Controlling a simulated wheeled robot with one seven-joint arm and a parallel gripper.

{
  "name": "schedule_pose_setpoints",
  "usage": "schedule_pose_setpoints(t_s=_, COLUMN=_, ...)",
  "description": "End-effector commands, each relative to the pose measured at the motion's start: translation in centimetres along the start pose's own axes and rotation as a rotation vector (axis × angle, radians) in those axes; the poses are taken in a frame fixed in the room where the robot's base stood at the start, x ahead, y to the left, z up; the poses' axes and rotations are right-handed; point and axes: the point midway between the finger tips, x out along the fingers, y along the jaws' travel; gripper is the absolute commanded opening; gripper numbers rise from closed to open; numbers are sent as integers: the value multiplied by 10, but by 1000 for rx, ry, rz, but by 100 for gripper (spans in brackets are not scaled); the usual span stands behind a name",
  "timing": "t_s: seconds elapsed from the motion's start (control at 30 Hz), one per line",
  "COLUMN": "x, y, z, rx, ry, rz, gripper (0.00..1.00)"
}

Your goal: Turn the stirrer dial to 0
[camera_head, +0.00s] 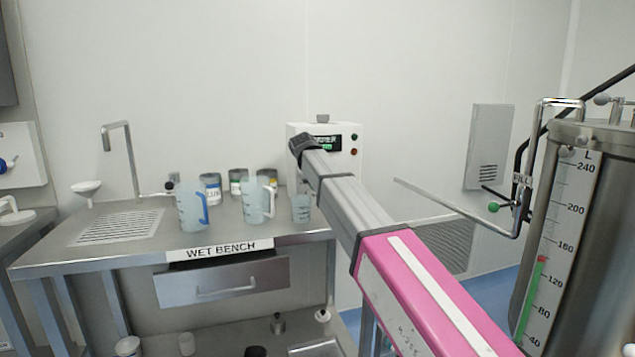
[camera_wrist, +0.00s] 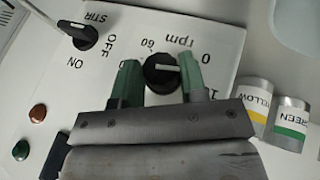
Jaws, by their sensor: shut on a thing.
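The stirrer dial (camera_wrist: 158,78) is a round black knob with a white pointer line, marked "rpm", on a white panel (camera_wrist: 225,45). The numbers appear turned over in the wrist view; a 0 is to the right of the knob and 60 above it. The white line lies nearly level across the knob, its right end toward the 0 side. My gripper (camera_wrist: 161,76) has its two green fingers on either side of the knob, shut on it. In the head view the white control box (camera_head: 354,168) stands at the back of the bench; my arm hides the dial and fingers.
A black STIR switch (camera_wrist: 84,37) marked ON and OFF sits left of the dial. YELLOW (camera_wrist: 252,98) and GREEN (camera_wrist: 290,125) tins stand right of the panel. Jugs (camera_head: 190,208) and a small beaker (camera_head: 301,208) stand on the wet bench (camera_head: 130,255). A steel tank (camera_head: 585,230) is at right.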

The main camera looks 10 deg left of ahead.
Motion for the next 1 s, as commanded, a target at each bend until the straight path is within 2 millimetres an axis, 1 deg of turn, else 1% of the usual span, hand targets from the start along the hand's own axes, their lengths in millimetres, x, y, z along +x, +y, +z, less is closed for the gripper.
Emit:
schedule_pose_setpoints(t_s=0.2, x=0, y=-3, z=0, rx=-74, ry=2, rz=176, gripper=15)
schedule_pose_setpoints(t_s=0.5, x=0, y=-4, z=0, rx=-145, ry=3, rz=351, gripper=15)
schedule_pose_setpoints(t_s=0.7, x=1, y=-4, z=0, rx=-171, ry=3, rz=414, gripper=15)
schedule_pose_setpoints(t_s=1.0, x=1, y=-3, z=-1, rx=-181, ry=3, rz=441, gripper=15)
